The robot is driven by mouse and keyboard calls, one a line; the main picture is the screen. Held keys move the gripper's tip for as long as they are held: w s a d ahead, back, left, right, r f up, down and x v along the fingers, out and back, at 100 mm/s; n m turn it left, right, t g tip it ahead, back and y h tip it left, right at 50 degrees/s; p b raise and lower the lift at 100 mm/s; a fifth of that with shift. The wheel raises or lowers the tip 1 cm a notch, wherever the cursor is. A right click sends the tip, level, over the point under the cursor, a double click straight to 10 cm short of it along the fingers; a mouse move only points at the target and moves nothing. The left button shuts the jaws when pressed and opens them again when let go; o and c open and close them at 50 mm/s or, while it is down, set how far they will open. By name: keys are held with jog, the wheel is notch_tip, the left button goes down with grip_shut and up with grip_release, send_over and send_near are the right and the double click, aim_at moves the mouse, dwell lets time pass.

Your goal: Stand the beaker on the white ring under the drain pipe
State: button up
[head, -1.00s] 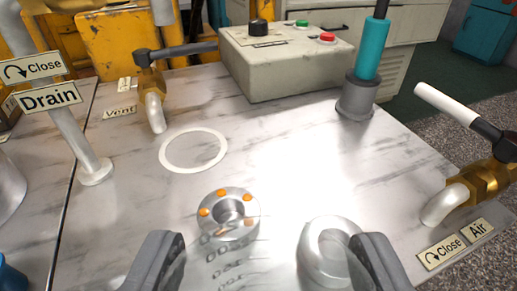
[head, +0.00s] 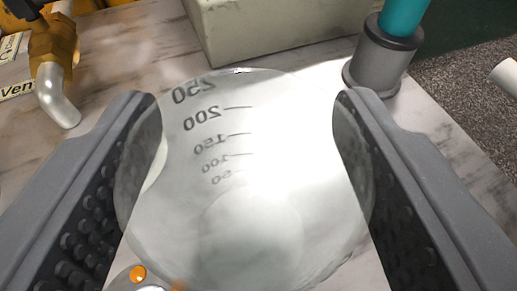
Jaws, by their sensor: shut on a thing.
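My gripper (head: 248,125) is shut on the clear glass beaker (head: 245,165), with one dark ribbed finger on each side of it. The beaker fills the middle of the view. Its dark volume marks from 50 to 250 read mirrored, and a bright glare covers its right half. I cannot tell how high its base is above the bench. The white ring is not visible now; the beaker may hide it or it may be out of view.
A bent grey pipe on a brass valve (head: 55,50) stands at the upper left by a Vent label (head: 12,90). A grey box (head: 270,35) is behind. A teal-topped grey post (head: 385,55) stands at the upper right. An orange-dotted metal flange (head: 137,273) shows at the bottom left.

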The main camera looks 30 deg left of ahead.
aim_at(270, 247)
jog(key=shift+w+d+f+b, duration=0.1)
jog(key=shift+d+f+b, duration=0.2)
jog(key=shift+f, duration=0.45)
jog(key=shift+w+d+f+b, duration=0.1)
jog(key=shift+d+f+b, duration=0.1)
jog(key=shift+f+b, duration=0.35)
jog(key=shift+f, duration=0.3)
jog(key=o, duration=1.3)
jog(key=shift+o, duration=0.2)
jog(key=shift+r, duration=0.1)
jog(key=shift+s+d+r, duration=0.1)
jog(key=shift+s, duration=0.1)
jog(key=p+v, duration=0.1)
jog(key=v, duration=1)
jog(key=shift+s+p, duration=0.35)
jog(key=shift+d+r, duration=0.1)
jog(key=shift+r, duration=0.05)
